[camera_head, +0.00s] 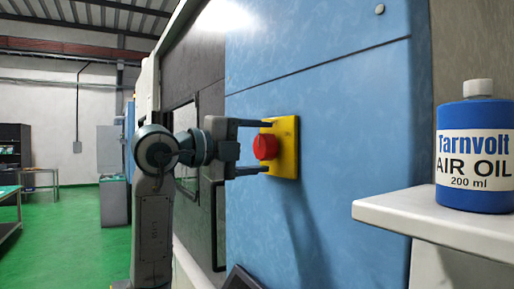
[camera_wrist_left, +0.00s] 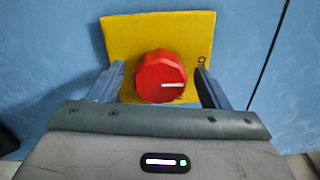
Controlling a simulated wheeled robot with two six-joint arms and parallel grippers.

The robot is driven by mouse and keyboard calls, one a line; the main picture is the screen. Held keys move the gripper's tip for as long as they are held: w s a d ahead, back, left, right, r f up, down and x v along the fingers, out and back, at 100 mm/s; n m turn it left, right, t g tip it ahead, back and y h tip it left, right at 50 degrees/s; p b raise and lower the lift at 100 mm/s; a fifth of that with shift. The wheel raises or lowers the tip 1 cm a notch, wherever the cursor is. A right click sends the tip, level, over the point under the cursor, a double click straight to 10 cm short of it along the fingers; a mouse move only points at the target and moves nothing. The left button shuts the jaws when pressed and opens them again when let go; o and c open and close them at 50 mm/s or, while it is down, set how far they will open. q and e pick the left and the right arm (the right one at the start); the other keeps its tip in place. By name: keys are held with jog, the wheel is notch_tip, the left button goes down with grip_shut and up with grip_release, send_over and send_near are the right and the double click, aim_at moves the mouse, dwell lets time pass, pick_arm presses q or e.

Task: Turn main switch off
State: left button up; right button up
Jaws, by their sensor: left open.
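The main switch is a red rotary knob (camera_head: 266,147) on a yellow plate (camera_head: 288,160), fixed to the blue machine panel. In the left wrist view the knob (camera_wrist_left: 161,77) shows a white mark pointing to the right, and the yellow plate (camera_wrist_left: 190,28) has small dark lettering at its right edge. My left gripper (camera_head: 265,147) is open, with one finger above and one below the knob in the head view. In the left wrist view the fingers stand on either side of the knob, with a gap visible on each side. My right gripper is not in view.
A white shelf (camera_head: 440,222) juts out at the right and carries a blue air oil bottle (camera_head: 474,150). A dark screen-like panel (camera_head: 242,279) shows at the bottom. Green floor (camera_head: 70,245) lies open at the left, with a cabinet (camera_head: 114,203) behind.

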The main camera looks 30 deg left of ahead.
pick_arm(q)
jog(key=b+v, duration=0.4)
jog(key=v, duration=0.6)
jog(key=shift+s+a+b, duration=0.25)
jog(key=shift+s+b, duration=0.05)
jog(key=shift+b, duration=0.05)
